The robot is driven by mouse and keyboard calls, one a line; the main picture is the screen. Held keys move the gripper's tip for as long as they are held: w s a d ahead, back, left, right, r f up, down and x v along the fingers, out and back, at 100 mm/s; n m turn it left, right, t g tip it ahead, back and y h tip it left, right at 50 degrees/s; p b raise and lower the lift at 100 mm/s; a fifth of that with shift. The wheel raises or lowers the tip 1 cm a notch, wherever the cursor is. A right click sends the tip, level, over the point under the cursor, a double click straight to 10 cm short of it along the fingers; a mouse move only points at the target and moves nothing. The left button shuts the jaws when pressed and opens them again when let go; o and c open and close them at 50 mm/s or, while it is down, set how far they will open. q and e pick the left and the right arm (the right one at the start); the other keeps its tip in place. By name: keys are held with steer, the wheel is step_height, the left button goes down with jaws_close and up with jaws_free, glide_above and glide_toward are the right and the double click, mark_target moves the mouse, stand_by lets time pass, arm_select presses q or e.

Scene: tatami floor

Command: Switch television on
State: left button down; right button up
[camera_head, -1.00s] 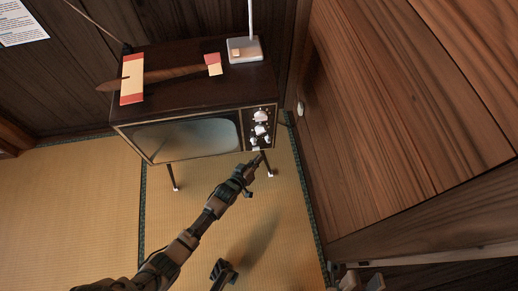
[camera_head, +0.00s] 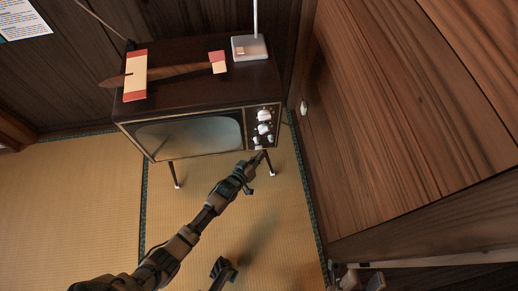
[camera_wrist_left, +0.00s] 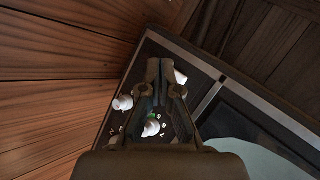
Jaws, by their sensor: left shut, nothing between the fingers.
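The old television (camera_head: 190,137) stands on thin legs, its grey screen dark. Its control panel (camera_head: 252,120) at the right of the screen carries white knobs (camera_head: 264,116) in a column. My left gripper (camera_head: 262,156) reaches the lower end of this panel. In the left wrist view the gripper (camera_wrist_left: 160,70) is shut and empty in front of the panel. White knobs show beside it, one at the left (camera_wrist_left: 122,103) and one below (camera_wrist_left: 151,128), next to a small green mark. A further white part is partly hidden behind the fingers. I cannot tell whether the fingertips touch anything.
A wooden cabinet (camera_head: 410,120) stands close at the right. On the television's top lie a wooden object with red-and-cream pieces (camera_head: 134,75) and a white base with a rod (camera_head: 249,48). Tatami (camera_head: 70,200) is clear at the left. Parts at the bottom edge are unclear.

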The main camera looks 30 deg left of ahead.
arm_select(q)
steer(key=shift+w+a, duration=0.1)
stand_by(0.5)
steer(key=shift+w+a+r, duration=0.1)
steer(key=shift+w+a, duration=0.05)
steer(key=shift+w, duration=0.1)
steer(key=shift+w+a, duration=0.2)
steer(key=shift+w, duration=0.1)
stand_by(0.6)
steer(key=shift+s+d, duration=0.1)
steer(key=shift+s+d+p, duration=0.35)
steer(key=shift+s+p, duration=0.05)
steer(key=shift+s, duration=0.15)
